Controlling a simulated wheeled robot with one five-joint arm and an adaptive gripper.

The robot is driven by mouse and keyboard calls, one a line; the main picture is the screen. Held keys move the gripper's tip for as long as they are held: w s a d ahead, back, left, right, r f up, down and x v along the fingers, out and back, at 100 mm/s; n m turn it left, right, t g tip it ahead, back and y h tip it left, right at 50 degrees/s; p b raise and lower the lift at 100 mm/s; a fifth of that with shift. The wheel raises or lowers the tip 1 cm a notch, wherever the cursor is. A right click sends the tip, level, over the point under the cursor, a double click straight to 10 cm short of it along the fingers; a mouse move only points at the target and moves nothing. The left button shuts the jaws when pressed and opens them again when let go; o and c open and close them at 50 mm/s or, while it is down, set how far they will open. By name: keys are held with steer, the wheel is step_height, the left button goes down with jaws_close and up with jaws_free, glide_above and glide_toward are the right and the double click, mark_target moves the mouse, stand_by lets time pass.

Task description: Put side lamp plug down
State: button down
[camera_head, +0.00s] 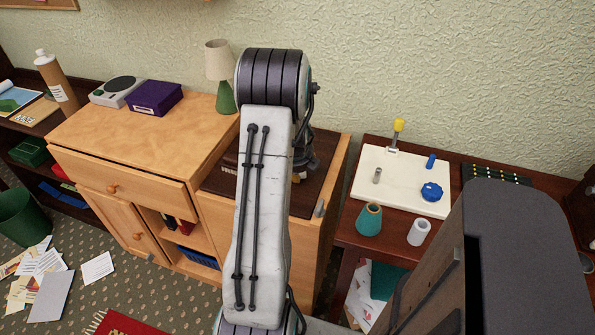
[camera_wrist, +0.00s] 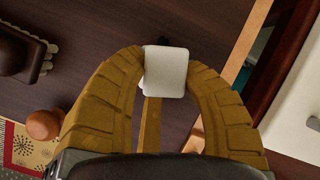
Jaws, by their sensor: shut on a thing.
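In the wrist view my gripper (camera_wrist: 165,58) has its two ridged yellow-brown fingers closed on the side lamp plug (camera_wrist: 166,76), a small white block with rounded corners. A small black part shows just behind the plug. A dark brown wooden surface lies below; the gap between it and the plug is hard to judge. The side lamp (camera_head: 222,75), with a cream shade and a green base, stands at the back of the wooden cabinet.
The wooden cabinet (camera_head: 110,140) has a drawer and bears a purple box (camera_head: 155,97). Papers (camera_head: 50,295) litter the floor.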

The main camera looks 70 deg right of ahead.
steer(key=shift+f+b, duration=0.4)
steer(key=shift+b, duration=0.05)
steer(key=c, duration=0.8)
jaws_free()
steer(key=shift+r, duration=0.1)
steer(key=shift+a+r+p, duration=0.1)
steer(key=shift+r+p, duration=0.5)
steer(key=shift+r, duration=0.15)
steer(key=w+b+v, duration=0.1)
steer(key=v, duration=1)
steer(key=shift+s+a, duration=0.2)
steer(key=shift+s, duration=0.3)
